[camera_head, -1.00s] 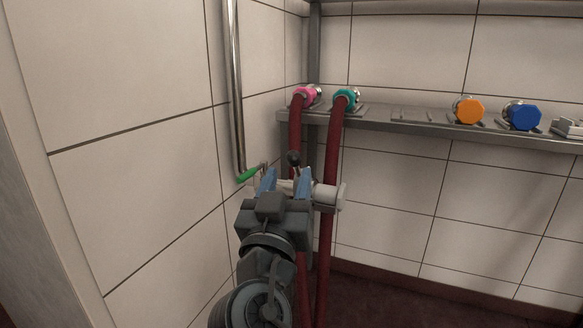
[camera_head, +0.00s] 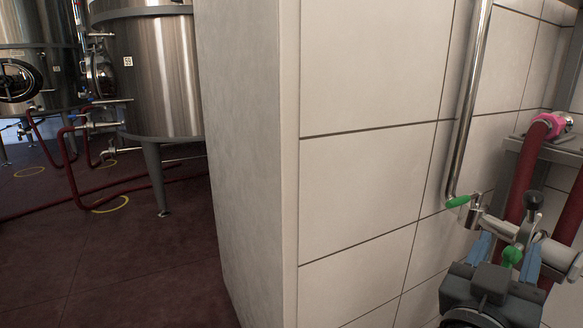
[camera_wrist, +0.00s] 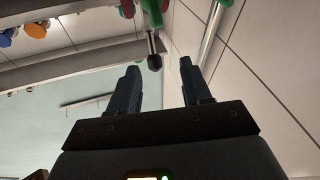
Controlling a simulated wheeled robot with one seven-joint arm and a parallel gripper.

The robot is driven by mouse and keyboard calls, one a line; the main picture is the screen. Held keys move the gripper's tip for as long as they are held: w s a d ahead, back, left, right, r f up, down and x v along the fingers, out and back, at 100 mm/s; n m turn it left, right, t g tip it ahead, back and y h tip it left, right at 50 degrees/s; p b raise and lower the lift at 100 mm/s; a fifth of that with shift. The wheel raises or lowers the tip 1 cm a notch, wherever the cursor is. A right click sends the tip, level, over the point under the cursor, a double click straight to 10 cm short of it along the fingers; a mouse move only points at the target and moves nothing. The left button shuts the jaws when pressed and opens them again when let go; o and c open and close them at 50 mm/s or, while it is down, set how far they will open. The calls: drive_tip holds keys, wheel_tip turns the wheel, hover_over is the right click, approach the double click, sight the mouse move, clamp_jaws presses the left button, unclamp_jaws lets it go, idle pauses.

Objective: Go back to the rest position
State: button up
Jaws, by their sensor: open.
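My gripper (camera_head: 508,240) is at the lower right of the head view, with its blue fingers spread and nothing between them. It is beside a metal valve pipe (camera_head: 560,255) that carries a black knob (camera_head: 533,201) and a green handle (camera_head: 511,256). In the wrist view the two dark fingers of my gripper (camera_wrist: 158,66) stand apart. The black knob (camera_wrist: 154,61) hangs beyond and between the fingertips there. I cannot tell whether the gripper touches the valve.
A tiled wall (camera_head: 370,180) and its pale corner (camera_head: 250,150) stand left of my arm. A steel pipe (camera_head: 466,110) runs down the wall. Red hoses (camera_head: 524,175) are at the right. Steel tanks (camera_head: 155,75) stand far left, with open dark floor (camera_head: 120,255) before them.

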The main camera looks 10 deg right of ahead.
drive_tip(key=s+a+f+n+t+y, duration=0.1)
drive_tip(key=s+a+f+n+y, duration=0.3)
drive_tip(key=f, duration=0.4)
drive_tip(key=s+a+f+n+t+y, duration=0.1)
drive_tip(key=s+a+f+n+y, duration=0.1)
drive_tip(key=s+f+n+y, duration=0.35)
drive_tip(key=s+a+f+y, duration=0.3)
drive_tip(key=s+y, duration=0.1)
drive_tip(key=s, duration=0.3)
drive_tip(key=s+a+f+y, duration=0.2)
drive_tip(key=s+f+y, duration=0.1)
drive_tip(key=s, duration=0.5)
drive_tip(key=r+v, duration=0.1)
drive_tip(key=v, duration=0.7)
wheel_tip(320, 180, up, 26)
drive_tip(key=w+p, duration=0.1)
drive_tip(key=p, duration=2.5)
drive_tip(key=shift+d+m, duration=0.45)
